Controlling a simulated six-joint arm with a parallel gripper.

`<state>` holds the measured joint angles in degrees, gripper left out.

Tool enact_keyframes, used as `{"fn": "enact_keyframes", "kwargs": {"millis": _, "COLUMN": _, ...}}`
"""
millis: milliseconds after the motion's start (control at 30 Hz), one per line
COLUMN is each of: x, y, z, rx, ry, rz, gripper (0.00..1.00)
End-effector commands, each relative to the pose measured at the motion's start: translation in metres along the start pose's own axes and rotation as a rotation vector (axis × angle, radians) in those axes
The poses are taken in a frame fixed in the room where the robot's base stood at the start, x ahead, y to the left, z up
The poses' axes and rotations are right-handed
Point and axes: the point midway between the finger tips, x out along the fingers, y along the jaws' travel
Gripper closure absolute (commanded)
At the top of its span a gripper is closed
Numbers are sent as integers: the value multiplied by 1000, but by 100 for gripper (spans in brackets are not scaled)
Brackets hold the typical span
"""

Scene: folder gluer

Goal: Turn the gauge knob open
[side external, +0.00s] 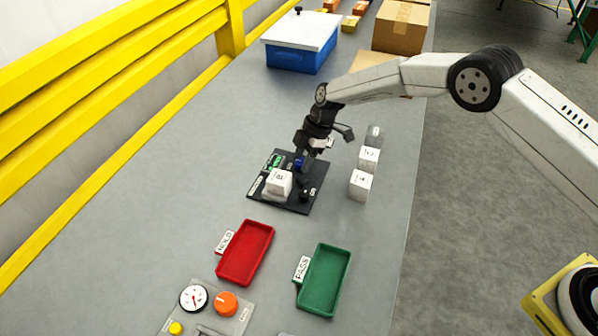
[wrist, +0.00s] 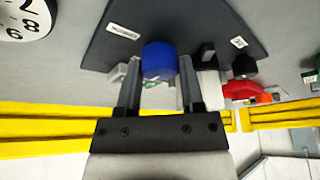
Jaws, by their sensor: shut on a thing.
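A blue round knob (side external: 299,163) stands on a dark plate (side external: 294,206) in the middle of the bench. My gripper (side external: 306,156) reaches down to it from the back right. In the wrist view the blue knob (wrist: 158,60) is between the two fingers of my gripper (wrist: 160,72), which are shut on it. The dark plate (wrist: 108,42) lies behind it with small white labels. Which way the knob is turned cannot be told.
A white block (side external: 278,184) sits on the plate. White blocks (side external: 360,185) stand to its right. A red tray (side external: 245,252) and green tray (side external: 324,280) lie in front, near a panel with a dial (side external: 193,298) and orange knob (side external: 227,303). A blue bin (side external: 299,55) stands behind.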

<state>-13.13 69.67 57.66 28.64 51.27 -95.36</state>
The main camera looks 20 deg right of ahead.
Motion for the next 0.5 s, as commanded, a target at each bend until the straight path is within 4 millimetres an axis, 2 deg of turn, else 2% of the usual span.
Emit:
{"fn": "enact_keyframes", "kwargs": {"millis": 367, "x": 0, "y": 0, "z": 0, "rx": -7, "ry": -1, "rz": -1, "gripper": 100}}
{"fn": "enact_keyframes", "kwargs": {"millis": 400, "x": 0, "y": 0, "z": 0, "rx": -7, "ry": -1, "rz": -1, "gripper": 38}}
{"fn": "enact_keyframes", "kwargs": {"millis": 467, "x": 0, "y": 0, "z": 0, "rx": -6, "ry": -1, "rz": -1, "gripper": 19}}
{"fn": "enact_keyframes", "kwargs": {"millis": 500, "x": 0, "y": 0, "z": 0, "rx": -6, "ry": -1, "rz": -1, "gripper": 16}}
